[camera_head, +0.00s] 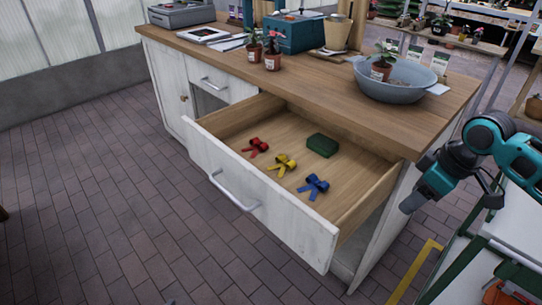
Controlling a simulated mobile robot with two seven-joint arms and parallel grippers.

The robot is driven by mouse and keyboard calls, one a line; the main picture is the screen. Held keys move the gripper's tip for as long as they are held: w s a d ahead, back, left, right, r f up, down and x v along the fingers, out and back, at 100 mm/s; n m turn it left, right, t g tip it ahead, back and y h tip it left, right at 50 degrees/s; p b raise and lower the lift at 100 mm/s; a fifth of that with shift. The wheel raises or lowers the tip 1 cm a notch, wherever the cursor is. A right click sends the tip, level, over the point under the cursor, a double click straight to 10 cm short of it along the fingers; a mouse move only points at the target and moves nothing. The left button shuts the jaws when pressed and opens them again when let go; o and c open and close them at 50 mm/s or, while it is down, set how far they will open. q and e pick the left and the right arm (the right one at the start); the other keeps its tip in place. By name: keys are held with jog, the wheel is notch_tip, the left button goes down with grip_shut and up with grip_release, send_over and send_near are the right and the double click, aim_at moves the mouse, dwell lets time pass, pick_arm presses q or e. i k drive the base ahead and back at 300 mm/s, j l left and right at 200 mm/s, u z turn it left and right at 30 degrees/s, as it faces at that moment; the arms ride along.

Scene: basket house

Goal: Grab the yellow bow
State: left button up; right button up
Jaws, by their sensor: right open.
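The yellow bow (282,164) lies in the middle of an open drawer (255,184). A red bow (256,147) lies to its left and a blue bow (313,187) to its right. My right gripper (411,204) hangs at the right, outside the drawer and beside the counter's end, apart from the bows. It is open, with nothing seen between its fingers. My left gripper is not in view.
A green box (322,145) lies in the drawer behind the bows. The wooden counter (330,93) overhangs the drawer's back and carries potted plants (272,60) and a grey bowl (396,87). Brick floor (110,200) in front is clear.

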aim_at(282, 161)
jog(key=i+j, duration=0.85)
jog(key=j, duration=0.25)
